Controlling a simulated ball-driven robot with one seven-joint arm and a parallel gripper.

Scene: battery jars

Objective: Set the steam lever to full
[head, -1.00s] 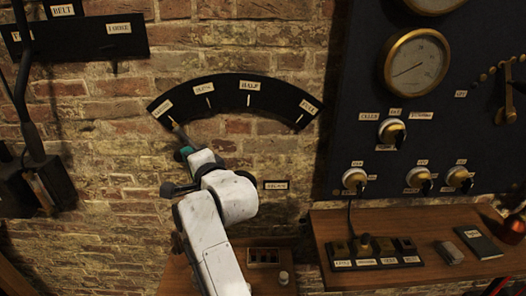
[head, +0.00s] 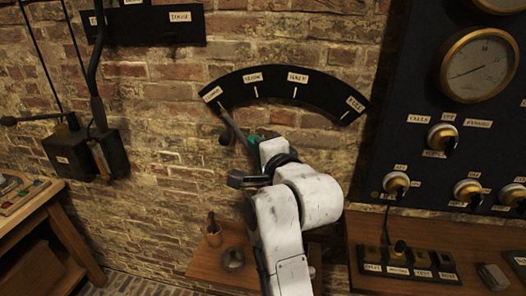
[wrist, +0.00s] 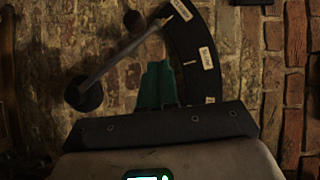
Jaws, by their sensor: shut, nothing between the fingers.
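The steam lever (head: 231,124) is a thin dark rod on the brick wall, its tip at the leftmost label of the black arc scale (head: 276,82). The rightmost label (head: 355,104) reads FULL. In the wrist view the lever (wrist: 122,55) runs from a dark round hub (wrist: 83,93) up to the scale (wrist: 190,48); a dark knob (wrist: 133,20) shows beside it. My gripper (head: 250,140) has teal fingers, shut and empty, just right of the lever in the head view. The fingers also show in the wrist view (wrist: 157,85). Whether they touch the rod I cannot tell.
A dark panel with gauges (head: 479,66) and knobs fills the right. A wooden shelf (head: 400,284) with a switch strip lies below it. Dark lever boxes (head: 72,150) hang at left, above a wooden table (head: 40,207). A small shelf with a cup (head: 213,236) is under my arm.

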